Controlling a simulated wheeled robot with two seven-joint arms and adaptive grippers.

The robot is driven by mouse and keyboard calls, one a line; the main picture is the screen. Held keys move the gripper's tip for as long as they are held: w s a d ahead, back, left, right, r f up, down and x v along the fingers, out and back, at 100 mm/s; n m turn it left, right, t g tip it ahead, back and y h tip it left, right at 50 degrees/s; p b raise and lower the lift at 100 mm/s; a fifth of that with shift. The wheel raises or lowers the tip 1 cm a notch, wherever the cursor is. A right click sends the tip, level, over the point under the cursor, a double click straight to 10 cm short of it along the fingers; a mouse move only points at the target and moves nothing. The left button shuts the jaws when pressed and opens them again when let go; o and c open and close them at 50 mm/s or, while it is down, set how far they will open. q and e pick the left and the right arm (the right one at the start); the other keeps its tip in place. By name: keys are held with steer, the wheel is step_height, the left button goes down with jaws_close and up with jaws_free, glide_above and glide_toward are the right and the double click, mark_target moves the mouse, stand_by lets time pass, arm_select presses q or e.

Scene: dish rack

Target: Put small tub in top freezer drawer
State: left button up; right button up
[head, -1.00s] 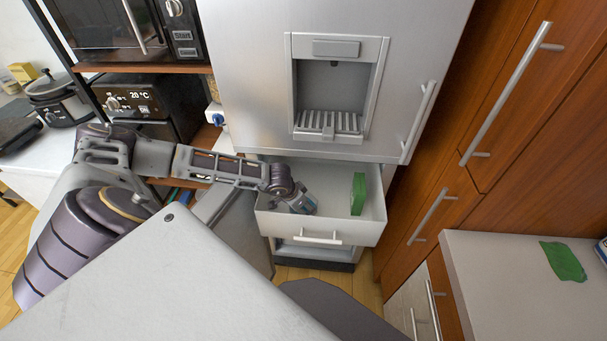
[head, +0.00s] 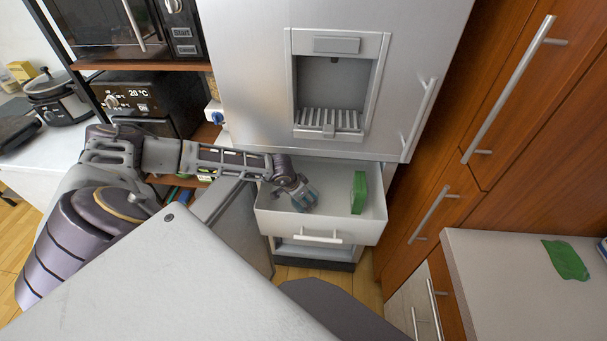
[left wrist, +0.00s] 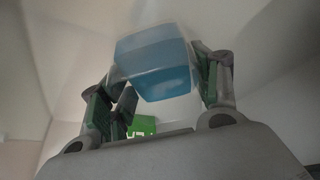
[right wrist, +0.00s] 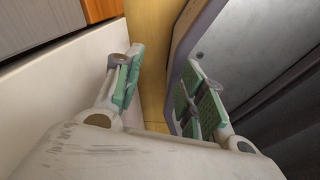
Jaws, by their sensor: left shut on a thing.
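The open freezer drawer (head: 275,226) is white and pulled out below the fridge door. My left gripper (head: 306,197) is inside the drawer space, on its left side. In the left wrist view the left gripper (left wrist: 163,92) is shut on the small tub (left wrist: 155,65), which is blue with a pale, clear-looking lid or base. The tub is mostly hidden by the gripper in the head view. Whether it touches the drawer floor, I cannot tell. My right gripper (right wrist: 160,95) shows in the right wrist view, its fingers wide apart with nothing between them.
A green box (head: 358,192) stands in the drawer to the right of my left gripper. The fridge door with its dispenser (head: 330,85) is above. Wooden cabinets (head: 440,180) stand close on the right. A counter with a green cloth-like item (head: 565,260) is at lower right.

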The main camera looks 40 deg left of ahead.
arm_select(q)
steer(key=shift+f+b, duration=0.3)
steer(key=shift+f, duration=0.45)
steer(key=o, duration=1.1)
steer(key=shift+o, duration=0.8)
arm_select(e)
steer(key=shift+w+d+f, duration=0.3)
steer(key=shift+d+f, duration=0.05)
steer(key=shift+d, duration=0.15)
steer(key=shift+r, duration=0.1)
